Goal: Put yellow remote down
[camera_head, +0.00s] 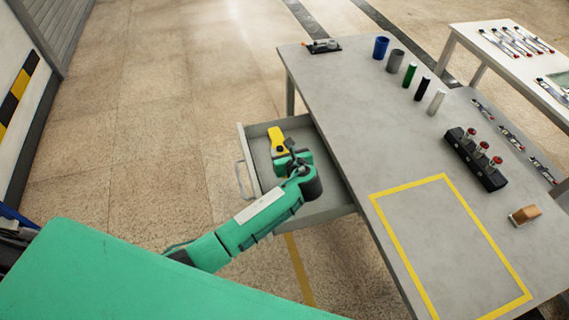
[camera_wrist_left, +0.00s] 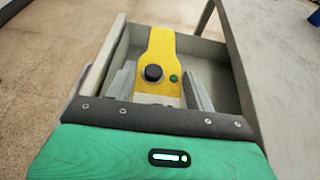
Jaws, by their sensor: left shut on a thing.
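The yellow remote (camera_head: 276,139) is at the open drawer (camera_head: 328,205) of the grey table, over or in its far part. In the left wrist view the yellow remote (camera_wrist_left: 160,60) shows a black round knob and a small green button. My left gripper (camera_head: 287,160) is shut on the remote, with one finger on each side of it (camera_wrist_left: 157,88). I cannot tell whether the remote touches the drawer floor. The wrist hides part of the drawer. My right gripper is not in view.
The grey table (camera_head: 400,130) has a yellow-taped rectangle, a black block with red-topped knobs (camera_head: 475,158), a brown-orange block (camera_head: 525,215) and a row of cylinders including a blue cup (camera_head: 381,47). A white table (camera_head: 520,60) with tools stands at the right.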

